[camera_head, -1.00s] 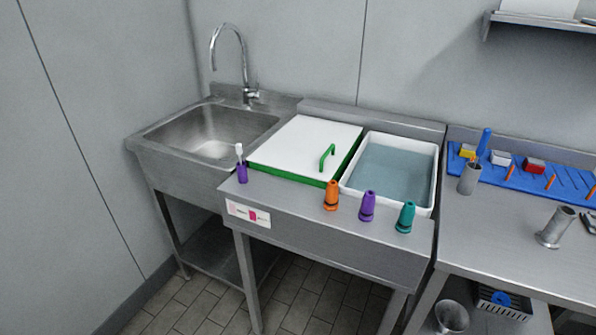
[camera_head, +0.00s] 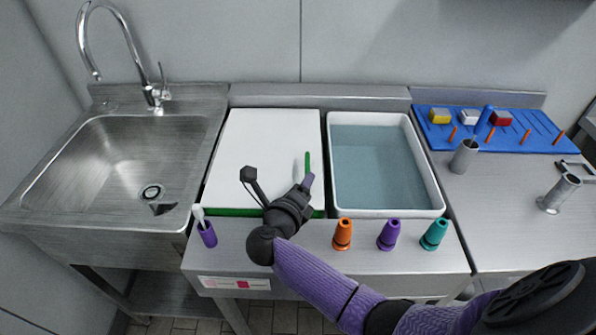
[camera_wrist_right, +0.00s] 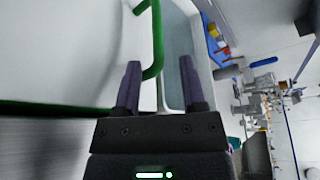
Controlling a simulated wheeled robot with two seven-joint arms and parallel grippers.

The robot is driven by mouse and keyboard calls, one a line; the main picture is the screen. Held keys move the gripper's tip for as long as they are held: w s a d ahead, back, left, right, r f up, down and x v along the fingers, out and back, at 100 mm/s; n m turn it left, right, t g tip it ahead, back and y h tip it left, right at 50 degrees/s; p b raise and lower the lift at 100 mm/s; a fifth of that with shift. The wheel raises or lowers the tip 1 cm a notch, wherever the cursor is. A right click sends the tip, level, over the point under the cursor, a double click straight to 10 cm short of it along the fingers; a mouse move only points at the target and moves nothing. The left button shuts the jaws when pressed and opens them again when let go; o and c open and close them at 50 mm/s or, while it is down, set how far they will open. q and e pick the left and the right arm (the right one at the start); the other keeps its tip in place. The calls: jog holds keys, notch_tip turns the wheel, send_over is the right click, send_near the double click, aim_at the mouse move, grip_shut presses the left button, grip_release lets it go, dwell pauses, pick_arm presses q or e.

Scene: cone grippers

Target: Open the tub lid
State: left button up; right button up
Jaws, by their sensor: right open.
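The tub lid (camera_head: 255,150) is a white panel with a green front edge, lying flat over the left tub. Its green upright handle (camera_head: 307,162) is near the lid's right side, partly hidden by my right gripper (camera_head: 307,182). In the right wrist view, the handle (camera_wrist_right: 157,35) reaches down between the two spread fingers of the right gripper (camera_wrist_right: 160,64). The fingers are open and not closed on it; whether one touches it I cannot tell. My left gripper is not in view.
An open white basin of water (camera_head: 375,165) adjoins the lid on the right. Orange (camera_head: 343,233), purple (camera_head: 388,234) and teal (camera_head: 433,234) cones stand along the front ledge. A purple holder with a brush (camera_head: 207,232) stands left. The sink (camera_head: 110,165) is farther left.

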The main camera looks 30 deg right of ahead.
jog(key=b+x, duration=0.1)
jog(key=x, duration=0.4)
jog(key=shift+a, duration=0.15)
grip_shut()
jog(key=shift+f, duration=0.1)
dwell(1.0)
